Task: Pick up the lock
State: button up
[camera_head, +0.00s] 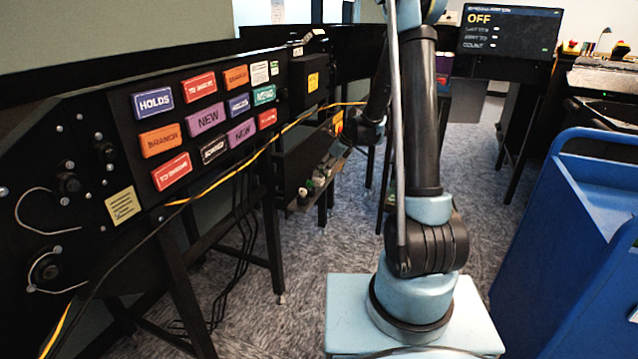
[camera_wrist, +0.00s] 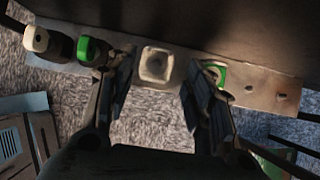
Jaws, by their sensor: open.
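A pale, squarish object with a rounded top (camera_wrist: 156,65) stands on a narrow ledge in the wrist view. I cannot tell for sure that it is the lock. My gripper (camera_wrist: 157,88) is open, with one finger on each side of this object and a gap showing beside it. In the head view my gripper (camera_head: 366,132) is partly hidden by my arm, near the low shelf at the black machine. Small items (camera_head: 308,189) on that shelf are too small to tell apart.
Green items stand left (camera_wrist: 92,50) and right (camera_wrist: 219,74) of the fingers, close by. A cream-ended black item (camera_wrist: 36,39) is farther left. The black sorter (camera_head: 100,110) lines the left side, with a yellow cable (camera_head: 250,160). A blue cart (camera_head: 570,230) stands right.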

aim_at(318, 180)
jog(key=shift+s+x, duration=0.1)
jog(key=shift+x, duration=1.2)
jog(key=shift+s+x, duration=0.15)
jog(key=shift+x, duration=1.2)
jog(key=shift+d, duration=0.1)
jog(key=c, duration=0.9)
